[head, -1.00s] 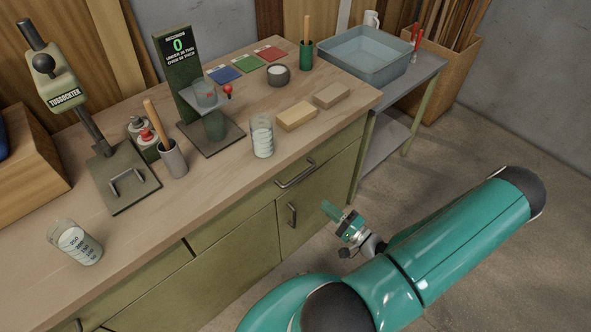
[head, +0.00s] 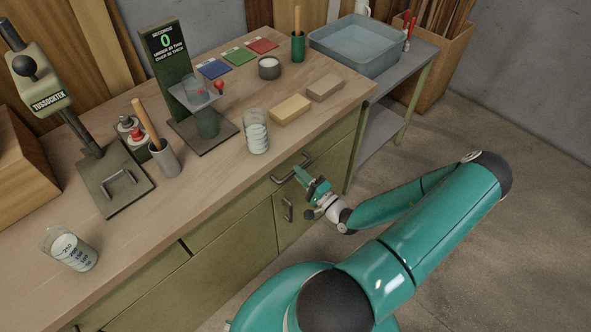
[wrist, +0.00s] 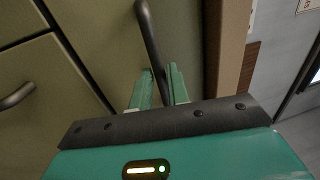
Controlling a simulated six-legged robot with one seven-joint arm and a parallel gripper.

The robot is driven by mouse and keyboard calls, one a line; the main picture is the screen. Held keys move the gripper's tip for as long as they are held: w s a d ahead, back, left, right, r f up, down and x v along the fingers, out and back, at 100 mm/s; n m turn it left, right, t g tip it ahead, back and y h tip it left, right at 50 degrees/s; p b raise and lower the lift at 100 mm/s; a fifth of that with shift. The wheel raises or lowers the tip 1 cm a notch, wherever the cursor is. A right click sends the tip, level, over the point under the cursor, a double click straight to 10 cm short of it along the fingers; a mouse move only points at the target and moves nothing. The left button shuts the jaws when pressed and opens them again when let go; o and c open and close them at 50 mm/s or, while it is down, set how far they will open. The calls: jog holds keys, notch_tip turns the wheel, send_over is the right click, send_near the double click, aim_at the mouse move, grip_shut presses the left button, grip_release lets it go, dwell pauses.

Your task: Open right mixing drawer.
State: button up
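The right mixing drawer (head: 238,208) is the olive green front under the right part of the worktop, and it looks closed. Its dark bar handle (head: 283,177) runs along the front and also shows in the wrist view (wrist: 149,32). My gripper (head: 299,175) is at the right part of this handle. In the wrist view my two green fingers (wrist: 161,74) are apart, with the near end of the handle in line with the gap between them. I cannot tell whether either finger touches the bar.
A cupboard door with its own handle (head: 287,209) is just below the drawer; that handle shows at the left of the wrist view (wrist: 17,97). A beaker (head: 256,137) and two blocks stand on the worktop above. A side table (head: 416,75) stands to the right. Floor to the right is clear.

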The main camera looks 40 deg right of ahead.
jog(key=shift+w+r, duration=0.2)
jog(key=shift+w, duration=0.85)
grip_shut()
jog(key=shift+s, duration=0.1)
